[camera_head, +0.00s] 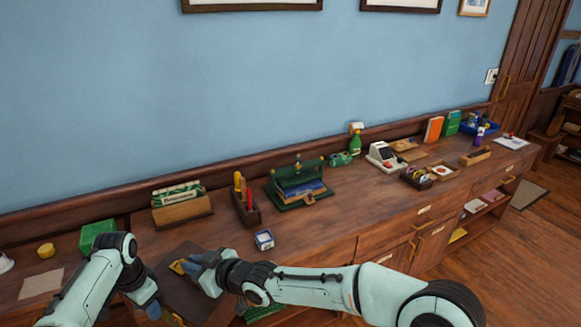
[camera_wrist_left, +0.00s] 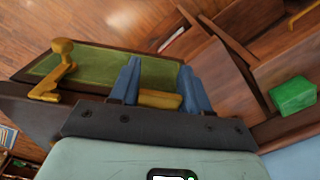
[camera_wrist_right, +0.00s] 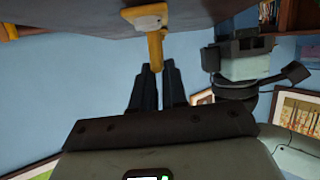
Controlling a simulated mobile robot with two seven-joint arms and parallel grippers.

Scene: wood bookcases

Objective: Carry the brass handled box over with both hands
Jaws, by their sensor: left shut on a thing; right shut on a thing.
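The brass handled box (camera_head: 185,292) is a dark, flat-looking shape at the near edge of the counter, between my two arms. My left gripper (camera_head: 152,308) is at its near left, and my right gripper (camera_head: 190,268) is at its far side. In the left wrist view, my left gripper (camera_wrist_left: 158,85) is shut on a brass handle (camera_wrist_left: 160,99) between its blue fingers. In the right wrist view, my right gripper (camera_wrist_right: 158,75) is shut on another brass handle (camera_wrist_right: 155,48), below the box's dark surface (camera_wrist_right: 85,18).
The wooden counter (camera_head: 335,205) carries a green box (camera_head: 97,236), a pen holder (camera_head: 245,207), a green stand (camera_head: 298,185) and a small blue-white box (camera_head: 264,240). A green-lined area (camera_wrist_left: 100,65) with a dark rim lies below my left gripper. Counter space right of the blue-white box is clear.

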